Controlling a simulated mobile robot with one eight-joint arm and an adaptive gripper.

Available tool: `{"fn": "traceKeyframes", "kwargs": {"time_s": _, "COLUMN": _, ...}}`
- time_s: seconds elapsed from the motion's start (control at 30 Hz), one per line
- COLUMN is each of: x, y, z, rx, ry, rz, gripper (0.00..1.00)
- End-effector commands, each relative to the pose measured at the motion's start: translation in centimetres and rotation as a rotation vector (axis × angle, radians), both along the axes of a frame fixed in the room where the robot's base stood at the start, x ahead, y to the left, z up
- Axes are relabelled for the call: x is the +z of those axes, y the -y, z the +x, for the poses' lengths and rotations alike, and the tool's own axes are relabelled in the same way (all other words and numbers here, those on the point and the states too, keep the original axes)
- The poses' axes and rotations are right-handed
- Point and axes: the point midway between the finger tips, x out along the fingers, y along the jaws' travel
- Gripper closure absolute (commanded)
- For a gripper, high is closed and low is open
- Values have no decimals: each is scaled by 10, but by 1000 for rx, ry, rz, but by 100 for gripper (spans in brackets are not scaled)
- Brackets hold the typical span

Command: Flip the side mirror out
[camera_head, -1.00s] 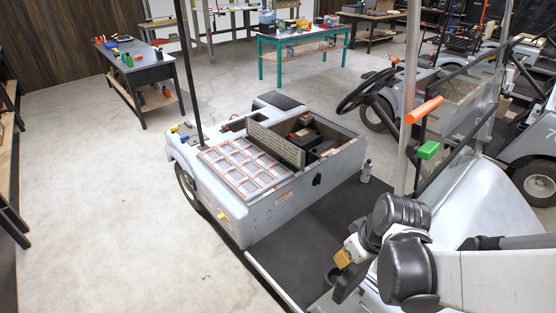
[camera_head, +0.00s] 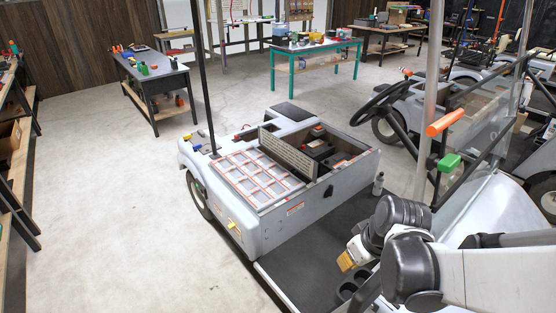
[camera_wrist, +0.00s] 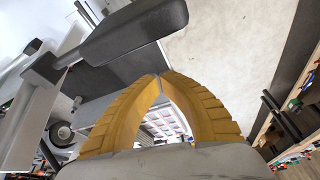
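My gripper (camera_head: 346,261) shows its yellow fingers low beside the cart's dark floor. In the wrist view its fingertips (camera_wrist: 161,76) meet, with nothing visible between them. A dark grey rounded housing (camera_wrist: 135,32), which looks like the side mirror, sits just beyond the fingertips at the upper left. It hangs on a dark bracket (camera_wrist: 45,68) by a pale post. I cannot tell whether the fingers touch it. Its reflecting face is not visible. I cannot make out the mirror surely in the head view.
The grey cart (camera_head: 300,222) has an open bay and an upright slatted panel. An orange handle (camera_head: 445,122) and a green one (camera_head: 449,162) stick out near the windshield frame. A bottle (camera_head: 378,183) stands on the cart floor. Clear floor lies at left.

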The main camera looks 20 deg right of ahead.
Motion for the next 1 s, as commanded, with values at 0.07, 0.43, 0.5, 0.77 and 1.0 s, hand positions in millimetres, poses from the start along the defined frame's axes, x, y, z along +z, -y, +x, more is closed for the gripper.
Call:
{"fn": "traceKeyframes", "kwargs": {"time_s": 0.07, "x": 27, "y": 3, "z": -9, "rx": -3, "ry": 1, "rz": 0, "gripper": 100}}
{"fn": "traceKeyframes", "kwargs": {"time_s": 0.43, "x": 88, "y": 11, "z": -28, "rx": -1, "ry": 3, "rz": 1, "gripper": 100}}
{"fn": "traceKeyframes", "kwargs": {"time_s": 0.5, "x": 93, "y": 12, "z": -29, "rx": -1, "ry": 4, "rz": 1, "gripper": 100}}
{"fn": "traceKeyframes", "kwargs": {"time_s": 0.77, "x": 95, "y": 13, "z": -30, "rx": 0, "ry": 4, "rz": 2, "gripper": 100}}
{"fn": "traceKeyframes", "kwargs": {"time_s": 1.0, "x": 87, "y": 6, "z": -28, "rx": -6, "ry": 13, "rz": -4, "gripper": 100}}
